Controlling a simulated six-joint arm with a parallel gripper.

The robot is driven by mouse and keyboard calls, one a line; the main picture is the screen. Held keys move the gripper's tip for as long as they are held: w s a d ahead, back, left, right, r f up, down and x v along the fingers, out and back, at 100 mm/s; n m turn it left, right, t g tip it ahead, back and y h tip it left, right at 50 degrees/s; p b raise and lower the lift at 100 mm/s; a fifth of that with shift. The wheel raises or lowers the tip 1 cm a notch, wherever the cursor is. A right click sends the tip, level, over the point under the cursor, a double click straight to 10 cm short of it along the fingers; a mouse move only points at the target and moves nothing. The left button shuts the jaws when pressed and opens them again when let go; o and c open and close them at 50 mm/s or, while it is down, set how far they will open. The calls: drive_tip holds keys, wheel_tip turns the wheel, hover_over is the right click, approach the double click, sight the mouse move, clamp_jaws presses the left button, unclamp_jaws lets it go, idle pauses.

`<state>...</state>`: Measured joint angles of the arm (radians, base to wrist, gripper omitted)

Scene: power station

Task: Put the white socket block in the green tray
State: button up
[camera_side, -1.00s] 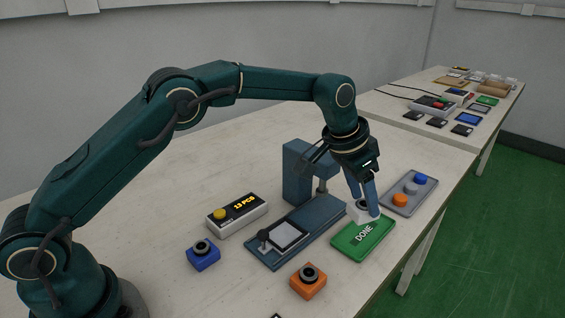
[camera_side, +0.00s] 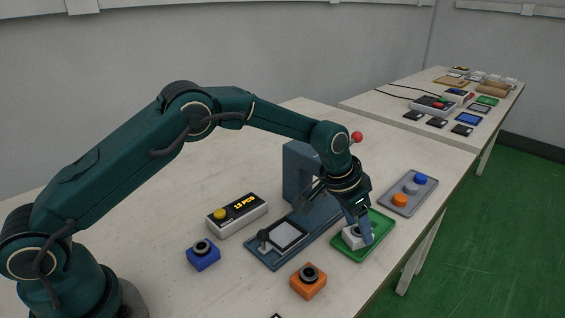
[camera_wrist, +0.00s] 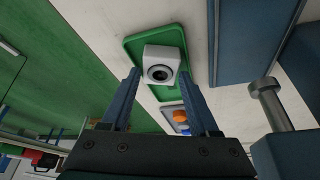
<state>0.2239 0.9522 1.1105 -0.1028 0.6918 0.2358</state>
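The white socket block (camera_side: 352,238) has a round dark socket in its top. It sits inside the green tray (camera_side: 338,250), towards the tray's left part in the side view. The wrist view shows the block (camera_wrist: 163,56) upright within the tray (camera_wrist: 135,46). My gripper (camera_side: 358,232) is low over the tray, with its fingers around the block. In the wrist view my gripper (camera_wrist: 160,73) appears open: a narrow gap shows beside the left finger, while the right finger is very close to the block. The tray's DONE label is hidden.
The blue press (camera_side: 300,172) with its fixture stands close left of my gripper. A grey tray of coloured buttons (camera_side: 408,194) lies right. An orange socket block (camera_side: 308,281), a blue one (camera_side: 203,254) and the counter box (camera_side: 237,214) stand nearer. A green floor lies beyond the table edge.

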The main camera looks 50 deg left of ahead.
drive_tip(key=shift+o, duration=0.9)
drive_tip(key=shift+r, duration=0.15)
drive_tip(key=v, duration=1.2)
drive_tip(key=s+a+r+n, duration=0.1)
drive_tip(key=s+a+r, duration=0.2)
drive_tip(key=s, duration=0.3)
drive_tip(key=s+a+r+n, duration=0.1)
drive_tip(key=s+a+r, duration=0.2)
drive_tip(key=s, duration=0.2)
drive_tip(key=s+a+f+n+t+y, duration=0.1)
drive_tip(key=s+a+f+n, duration=0.1)
drive_tip(key=s, duration=1.1)
wheel_tip(320, 180, down, 2)
drive_tip(key=shift+a+f+n+y, duration=0.1)
drive_tip(key=shift+a+n+y, duration=0.25)
drive_tip(key=shift+a, duration=0.55)
drive_tip(key=shift+w, duration=0.1)
